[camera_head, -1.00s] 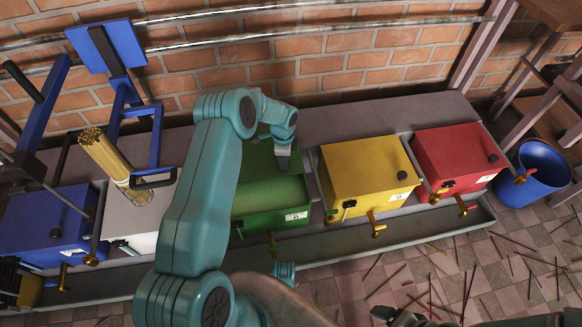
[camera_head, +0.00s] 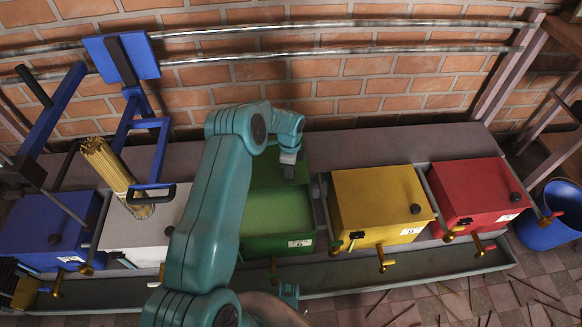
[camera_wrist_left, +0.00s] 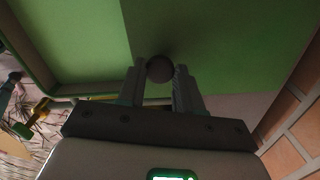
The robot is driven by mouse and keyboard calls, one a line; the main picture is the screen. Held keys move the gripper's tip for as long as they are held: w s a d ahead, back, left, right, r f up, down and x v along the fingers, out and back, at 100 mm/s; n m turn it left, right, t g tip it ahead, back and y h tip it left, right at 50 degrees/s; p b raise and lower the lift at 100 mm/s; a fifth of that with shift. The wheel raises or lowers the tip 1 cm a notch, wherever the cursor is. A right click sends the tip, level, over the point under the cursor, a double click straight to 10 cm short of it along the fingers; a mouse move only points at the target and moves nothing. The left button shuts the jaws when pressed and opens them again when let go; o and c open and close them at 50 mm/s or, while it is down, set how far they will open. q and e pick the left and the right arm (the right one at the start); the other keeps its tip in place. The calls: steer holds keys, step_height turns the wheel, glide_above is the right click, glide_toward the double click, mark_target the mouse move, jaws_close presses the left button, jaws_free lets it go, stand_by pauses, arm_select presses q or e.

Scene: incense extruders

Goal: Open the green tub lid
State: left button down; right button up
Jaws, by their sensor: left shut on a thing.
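The green tub (camera_head: 272,246) stands in the row between the white and yellow tubs. Its darker green lid (camera_head: 262,172) lies toward the wall side, and the front part of the tub is uncovered, showing a pale green inside. Whether the lid is tilted or flat is hard to tell. My left gripper (camera_head: 288,165) is at the lid, coming from above. In the left wrist view, its fingers (camera_wrist_left: 160,84) are shut on the lid's round dark knob (camera_wrist_left: 160,69). My left arm hides the tub's left side.
The yellow tub (camera_head: 375,195) and red tub (camera_head: 470,188) are to the right, the white tub (camera_head: 130,235) and blue tub (camera_head: 45,225) to the left. Incense sticks (camera_head: 108,165) stand on the white tub by a blue frame (camera_head: 150,130). Metal pipes (camera_head: 340,37) run along the brick wall.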

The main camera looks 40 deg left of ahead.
arm_select(q)
steer(key=c, duration=0.8)
jaws_free()
steer(key=shift+o, duration=0.2)
steer(key=shift+r, duration=0.15)
step_height(320, 180, up, 16)
steer(key=p, duration=0.5)
